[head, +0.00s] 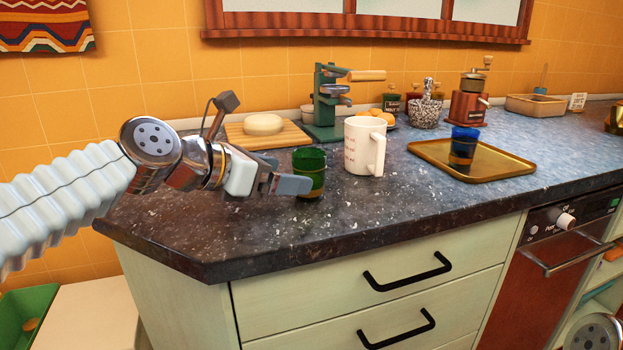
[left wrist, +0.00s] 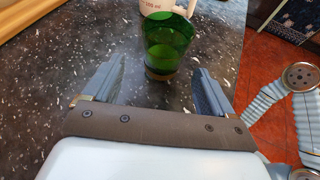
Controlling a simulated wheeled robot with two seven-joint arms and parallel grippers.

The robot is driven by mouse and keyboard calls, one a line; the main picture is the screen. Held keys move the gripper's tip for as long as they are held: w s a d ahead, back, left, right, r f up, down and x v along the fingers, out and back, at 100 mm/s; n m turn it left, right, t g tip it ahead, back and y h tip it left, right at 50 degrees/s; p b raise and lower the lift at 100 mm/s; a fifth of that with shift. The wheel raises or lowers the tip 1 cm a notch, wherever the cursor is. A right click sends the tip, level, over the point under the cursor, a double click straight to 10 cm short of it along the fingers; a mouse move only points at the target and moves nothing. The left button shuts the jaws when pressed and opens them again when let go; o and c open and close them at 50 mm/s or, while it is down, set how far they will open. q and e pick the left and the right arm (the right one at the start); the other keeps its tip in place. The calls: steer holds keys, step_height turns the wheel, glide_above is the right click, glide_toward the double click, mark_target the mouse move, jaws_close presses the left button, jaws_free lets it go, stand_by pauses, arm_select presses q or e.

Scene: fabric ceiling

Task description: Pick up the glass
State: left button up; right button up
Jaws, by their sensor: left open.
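A green glass (head: 309,174) stands upright on the dark counter near its front edge, left of a white mug. My left gripper (head: 290,184) is open beside the green glass, low over the counter, with its fingers pointing at it. In the left wrist view the green glass (left wrist: 166,46) stands beyond and between the two open fingertips (left wrist: 161,80), with nothing gripped. A second glass, blue with an amber base (head: 463,146), stands on a golden tray farther right. My right gripper is not in view.
The white mug (head: 365,146) stands close behind the green glass, its handle to the right. The golden tray (head: 510,168) lies to the right. A wooden board (head: 287,136) and a green press (head: 325,100) stand behind. Counter in front of the mug is clear.

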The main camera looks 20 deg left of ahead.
arm_select(q)
steer(key=x, duration=0.6)
steer(key=shift+d, duration=0.35)
steer(key=shift+r, duration=0.1)
steer(key=c, duration=1.1)
